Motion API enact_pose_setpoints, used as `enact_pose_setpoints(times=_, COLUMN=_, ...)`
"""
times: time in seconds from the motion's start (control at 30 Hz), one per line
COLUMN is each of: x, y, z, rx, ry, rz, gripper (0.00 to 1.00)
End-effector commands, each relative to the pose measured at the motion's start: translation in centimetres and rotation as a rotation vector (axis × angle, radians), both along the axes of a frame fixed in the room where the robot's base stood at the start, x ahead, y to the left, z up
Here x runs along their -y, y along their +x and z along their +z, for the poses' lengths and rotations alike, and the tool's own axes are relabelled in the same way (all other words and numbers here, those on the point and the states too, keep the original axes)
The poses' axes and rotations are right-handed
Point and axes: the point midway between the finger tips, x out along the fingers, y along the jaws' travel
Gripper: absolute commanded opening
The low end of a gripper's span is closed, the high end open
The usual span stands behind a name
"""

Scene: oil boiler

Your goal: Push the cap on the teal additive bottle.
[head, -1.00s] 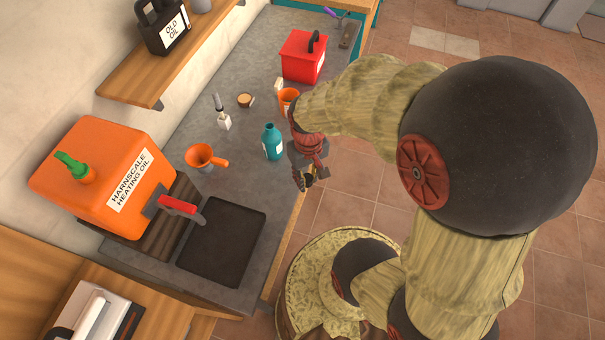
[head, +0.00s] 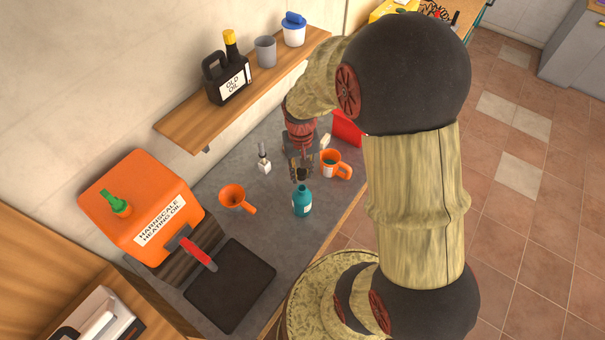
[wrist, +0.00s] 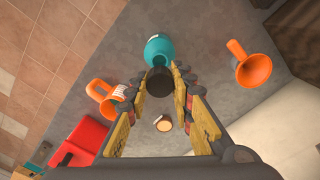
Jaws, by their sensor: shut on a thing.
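The teal additive bottle (head: 302,203) stands upright on the grey counter, with a white label. My gripper (head: 301,171) is just above it, fingers pointing down. It is shut on a dark round cap (wrist: 158,81), which sits between the fingertips in the wrist view. In the head view the cap (head: 301,175) is over the bottle's mouth. In the wrist view the teal bottle (wrist: 159,48) lies just beyond the cap, its neck partly hidden by it. I cannot tell whether cap and neck touch.
An orange mug (head: 337,166) stands close right of the bottle, an orange funnel (head: 232,196) to its left. A wooden shelf (head: 180,121) overhangs the back. A black tray (head: 231,285) is in front.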

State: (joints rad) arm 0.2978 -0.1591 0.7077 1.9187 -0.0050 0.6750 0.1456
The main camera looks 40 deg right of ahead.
Motion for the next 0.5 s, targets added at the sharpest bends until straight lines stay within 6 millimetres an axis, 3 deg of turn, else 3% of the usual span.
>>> enact_pose_setpoints(times=0.5, x=0.0, y=0.0, z=-4.2, rx=0.000, ry=0.000, rz=0.001, gripper=0.13)
